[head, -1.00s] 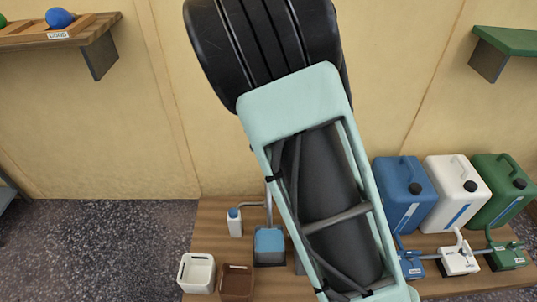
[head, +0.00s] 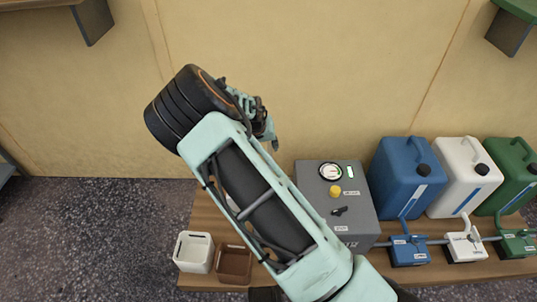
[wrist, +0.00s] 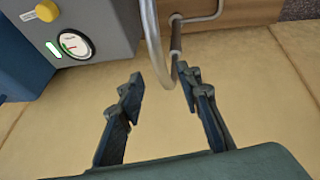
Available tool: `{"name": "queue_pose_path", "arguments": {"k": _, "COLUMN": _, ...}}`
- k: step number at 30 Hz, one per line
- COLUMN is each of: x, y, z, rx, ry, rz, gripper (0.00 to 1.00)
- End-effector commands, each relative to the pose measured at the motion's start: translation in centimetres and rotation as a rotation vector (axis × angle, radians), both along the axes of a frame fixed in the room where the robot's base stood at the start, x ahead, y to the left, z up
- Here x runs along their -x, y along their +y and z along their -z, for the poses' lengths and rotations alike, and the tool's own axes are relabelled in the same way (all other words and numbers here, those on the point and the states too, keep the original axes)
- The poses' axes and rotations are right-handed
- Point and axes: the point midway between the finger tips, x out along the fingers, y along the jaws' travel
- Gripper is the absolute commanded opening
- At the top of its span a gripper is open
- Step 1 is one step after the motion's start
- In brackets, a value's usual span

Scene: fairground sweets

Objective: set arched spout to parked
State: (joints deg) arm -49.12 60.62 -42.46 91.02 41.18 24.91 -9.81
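A bent metal tube, likely the arched spout (wrist: 151,35), shows in the wrist view just beyond my fingertips. Its curved end reaches the gap between them. A dark sleeve-like rod (wrist: 176,42) stands beside it, close to the right fingertip. My gripper (wrist: 161,78) is open and empty, its two fingers apart. I cannot tell whether a finger touches the rod. In the head view my gripper (head: 268,132) is up at the left of the grey machine, near the wall. There my arm hides the spout.
The grey machine (head: 349,200) has a gauge (head: 330,171), a yellow button (head: 335,190) and a black knob (head: 339,211). Blue (head: 402,182), white (head: 462,180) and green (head: 508,176) canisters stand right. White (head: 194,253) and brown (head: 235,264) bins sit at the bench's left end.

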Motion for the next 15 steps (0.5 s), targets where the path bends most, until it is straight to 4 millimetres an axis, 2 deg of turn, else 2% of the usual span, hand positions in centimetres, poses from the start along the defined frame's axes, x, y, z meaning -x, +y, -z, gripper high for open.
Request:
{"name": "queue_pose_path", "arguments": {"k": 1, "x": -0.4, "y": -0.2, "z": 1.3, "rx": 0.002, "ry": 0.001, "rz": 0.001, "gripper": 0.32}}
{"name": "queue_pose_path", "arguments": {"k": 6, "x": -1.2, "y": -0.5, "z": 3.1, "rx": 0.0, "ry": 0.0, "rz": 0.0, "gripper": 0.32}}
{"name": "queue_pose_path", "arguments": {"k": 15, "x": -1.6, "y": -0.7, "z": 3.7, "rx": -0.001, "ry": 0.0, "rz": 0.001, "gripper": 0.32}}
